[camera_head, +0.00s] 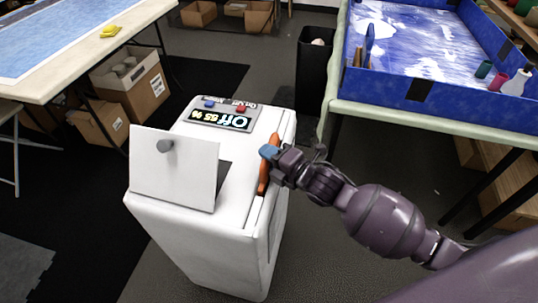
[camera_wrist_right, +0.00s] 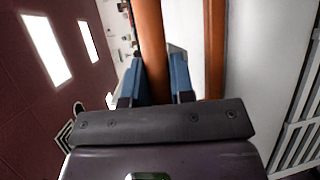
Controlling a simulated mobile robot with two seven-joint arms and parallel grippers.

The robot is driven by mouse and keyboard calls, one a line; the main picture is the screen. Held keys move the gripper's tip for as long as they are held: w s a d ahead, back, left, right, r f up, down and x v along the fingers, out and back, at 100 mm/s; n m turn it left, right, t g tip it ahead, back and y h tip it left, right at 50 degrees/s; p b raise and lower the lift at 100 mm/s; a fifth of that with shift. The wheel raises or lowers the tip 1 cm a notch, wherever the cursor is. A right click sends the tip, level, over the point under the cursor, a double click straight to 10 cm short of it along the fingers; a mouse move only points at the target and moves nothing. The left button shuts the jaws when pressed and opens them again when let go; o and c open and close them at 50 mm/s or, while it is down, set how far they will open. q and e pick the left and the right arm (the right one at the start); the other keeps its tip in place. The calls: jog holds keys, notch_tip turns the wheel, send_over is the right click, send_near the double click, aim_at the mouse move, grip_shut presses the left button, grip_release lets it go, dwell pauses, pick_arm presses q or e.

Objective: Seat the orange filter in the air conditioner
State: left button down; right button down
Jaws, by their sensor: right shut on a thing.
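The white air conditioner (camera_head: 240,235) stands on the floor in the middle of the head view. Its white flap (camera_head: 178,180) with a grey knob stands tilted up, beside a dark opening (camera_head: 223,178) in the top. The orange filter (camera_head: 263,179) shows as a narrow upright strip along the right side of the top. How deep it sits there I cannot tell. My right gripper (camera_head: 268,152) comes from the right and is shut on the filter's edge. In the right wrist view the orange bar (camera_wrist_right: 150,40) lies between the blue fingertips (camera_wrist_right: 158,78). My left gripper is not in view.
A display panel (camera_head: 222,116) with a blue and a red button is at the back of the top. A table with a blue tray (camera_head: 400,89) stands at the right, a black bin (camera_head: 313,75) behind, and another table (camera_head: 75,65) at the left. Dark floor lies between.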

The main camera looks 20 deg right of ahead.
jog(key=shift+f, duration=0.15)
jog(key=c, duration=1)
grip_release()
